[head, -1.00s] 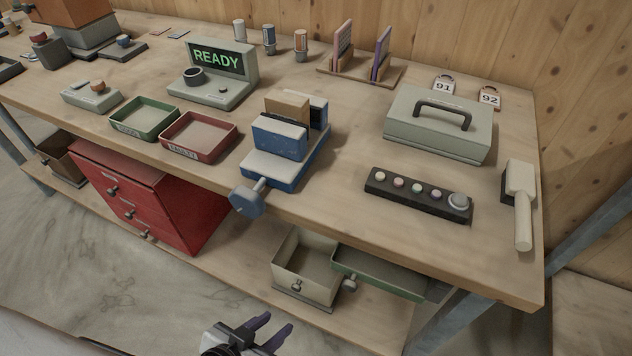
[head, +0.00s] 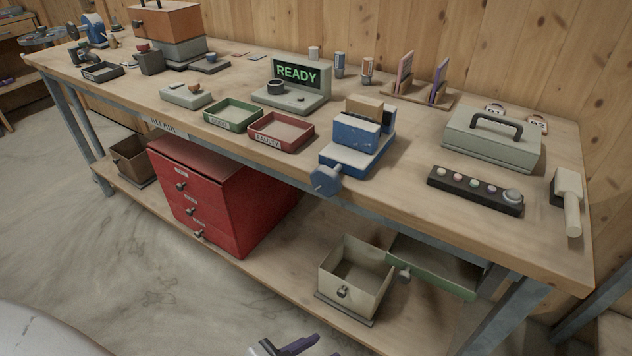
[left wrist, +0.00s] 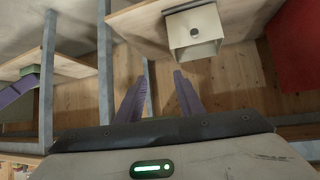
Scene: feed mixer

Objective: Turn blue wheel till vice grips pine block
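The blue vice (head: 345,158) stands at the bench's front edge in the head view. Its blue wheel (head: 326,180) sticks out in front over the edge. The tan pine block (head: 366,107) sits upright behind the front blue jaw (head: 356,132), before the rear jaw; I cannot tell whether a gap is left. My left gripper (head: 284,346) is low at the bottom edge of the head view, below and apart from the wheel. In the left wrist view its two purple fingers (left wrist: 160,97) are spread with nothing between them. My right gripper is not clearly in view.
A red drawer cabinet (head: 215,195) and a cream bin (head: 356,278) stand on the lower shelf. A green drawer (head: 436,268) hangs beside the bin. A red tray (head: 281,132) is left of the vice, a button strip (head: 474,190) right. The floor in front is clear.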

